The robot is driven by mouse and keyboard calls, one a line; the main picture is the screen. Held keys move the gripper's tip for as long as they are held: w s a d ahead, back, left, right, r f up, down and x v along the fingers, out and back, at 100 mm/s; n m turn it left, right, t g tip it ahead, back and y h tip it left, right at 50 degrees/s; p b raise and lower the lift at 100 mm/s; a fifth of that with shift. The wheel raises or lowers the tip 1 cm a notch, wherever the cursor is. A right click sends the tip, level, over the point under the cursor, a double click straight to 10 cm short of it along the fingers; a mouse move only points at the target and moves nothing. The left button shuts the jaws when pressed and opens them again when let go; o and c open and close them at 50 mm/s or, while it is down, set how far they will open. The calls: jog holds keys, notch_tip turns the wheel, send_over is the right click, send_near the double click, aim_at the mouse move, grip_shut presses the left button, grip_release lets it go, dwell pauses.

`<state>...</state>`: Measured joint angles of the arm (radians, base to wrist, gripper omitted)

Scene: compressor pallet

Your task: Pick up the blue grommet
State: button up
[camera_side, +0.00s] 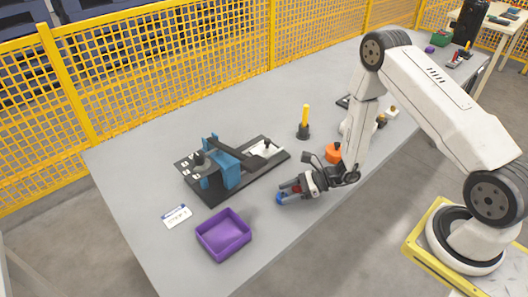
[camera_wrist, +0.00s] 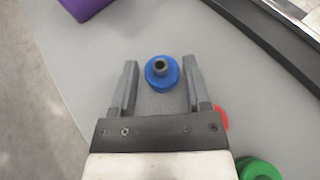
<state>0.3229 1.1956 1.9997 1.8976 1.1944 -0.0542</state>
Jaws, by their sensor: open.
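The blue grommet (camera_wrist: 162,73) is a round blue piece with a dark hole in its middle, lying on the grey table. In the wrist view my gripper (camera_wrist: 160,75) is open, with one finger on each side of the grommet near the fingertips and a gap on both sides. Whether the fingers are level with the grommet I cannot tell.
A purple bin (camera_side: 223,236) stands to the left of my gripper. A black fixture plate with a blue block (camera_side: 222,163) lies behind it. In the wrist view, red (camera_wrist: 221,118) and green (camera_wrist: 258,170) round pieces lie by my gripper's right side. An orange piece (camera_side: 333,153) stands near my wrist.

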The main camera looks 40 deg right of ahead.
aim_at(288, 195)
dwell(0.4)
grip_shut()
jog(key=shift+r, duration=0.1)
notch_tip(288, 195, up, 10)
dwell(1.0)
dwell(0.4)
